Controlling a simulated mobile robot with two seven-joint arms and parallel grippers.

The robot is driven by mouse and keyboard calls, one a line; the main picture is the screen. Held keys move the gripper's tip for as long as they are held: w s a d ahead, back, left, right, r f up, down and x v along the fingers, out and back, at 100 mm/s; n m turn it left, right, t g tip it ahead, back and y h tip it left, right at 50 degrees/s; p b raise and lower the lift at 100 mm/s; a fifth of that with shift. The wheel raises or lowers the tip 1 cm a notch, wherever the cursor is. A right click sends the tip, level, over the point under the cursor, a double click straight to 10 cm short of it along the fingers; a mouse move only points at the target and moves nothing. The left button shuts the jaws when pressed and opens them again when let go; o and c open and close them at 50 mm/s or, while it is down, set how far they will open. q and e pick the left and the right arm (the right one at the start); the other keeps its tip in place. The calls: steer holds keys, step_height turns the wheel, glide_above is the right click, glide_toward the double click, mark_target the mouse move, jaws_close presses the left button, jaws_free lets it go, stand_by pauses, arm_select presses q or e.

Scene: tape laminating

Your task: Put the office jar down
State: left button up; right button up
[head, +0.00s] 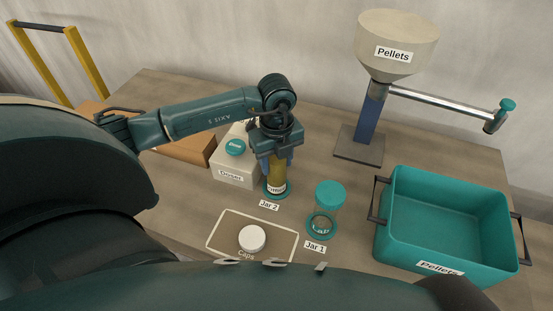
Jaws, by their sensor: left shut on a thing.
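My left gripper (276,156) points down and is shut around the upper part of a yellow-brown jar (277,172) with a white label low on its side. This looks like the office jar, but the label is too small to read. The jar is upright over the round teal spot (276,194) marked "Jar 2". Its base appears at or very near the spot; I cannot tell if it touches. The gripper hides the jar's top. My right gripper is not in view.
A white cap (252,238) lies in the Caps area in front. The grey taster box (233,168), pellet hopper (397,43) and teal Pellets crate (447,222) stand around.

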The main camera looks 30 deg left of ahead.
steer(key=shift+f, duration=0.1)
arm_select(q)
steer(key=o, duration=0.7)
steer(key=shift+f, duration=0.15)
steer(key=o, duration=0.5)
steer(key=shift+c, duration=0.2)
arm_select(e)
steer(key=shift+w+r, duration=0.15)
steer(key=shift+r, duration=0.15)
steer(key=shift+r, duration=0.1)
arm_select(q)
steer(key=shift+r, duration=0.35)
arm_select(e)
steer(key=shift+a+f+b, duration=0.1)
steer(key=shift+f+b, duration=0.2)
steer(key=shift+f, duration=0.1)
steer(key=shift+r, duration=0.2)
arm_select(q)
step_height(320, 180, up, 12)
steer(key=shift+f, duration=0.15)
